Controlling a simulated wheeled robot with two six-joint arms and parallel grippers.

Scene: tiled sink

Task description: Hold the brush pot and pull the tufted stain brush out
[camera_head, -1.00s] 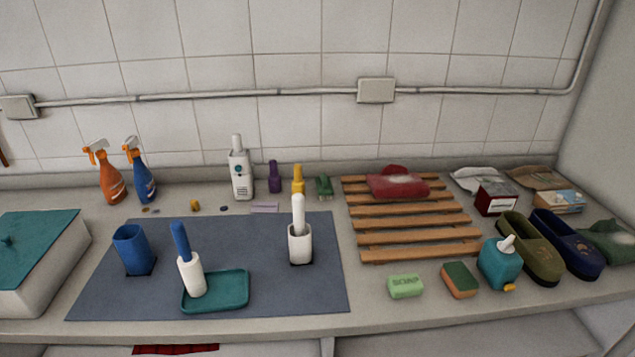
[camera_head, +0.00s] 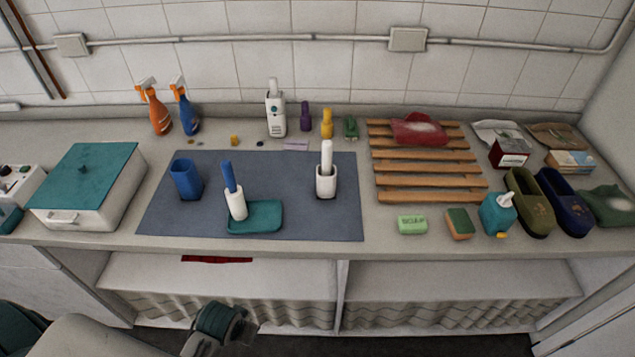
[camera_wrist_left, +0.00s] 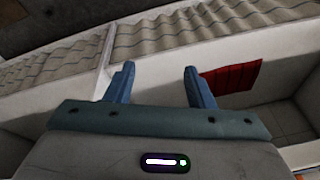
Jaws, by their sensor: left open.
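A white pot with a blue-handled brush (camera_head: 229,177) in it stands at the left edge of a teal tray (camera_head: 268,210); the pot (camera_head: 236,205) looks upright or slightly tilted. A second white pot (camera_head: 326,186) holds a white-handled brush (camera_head: 327,157) on the right part of the grey-blue mat (camera_head: 300,217). Both brush heads are hidden inside the pots. I cannot tell which is the tufted stain brush. My left gripper (camera_wrist_left: 158,82) is open and empty, below the counter by the shelf. My right gripper is not in view.
A blue cup (camera_head: 186,181) stands on the mat's left. A teal-lidded white box (camera_head: 88,176) is farther left. Right of the mat are a wooden rack (camera_head: 428,197), soap (camera_head: 412,225), a sponge (camera_head: 459,223) and a teal bottle (camera_head: 497,214). The counter's front edge lies above my left arm.

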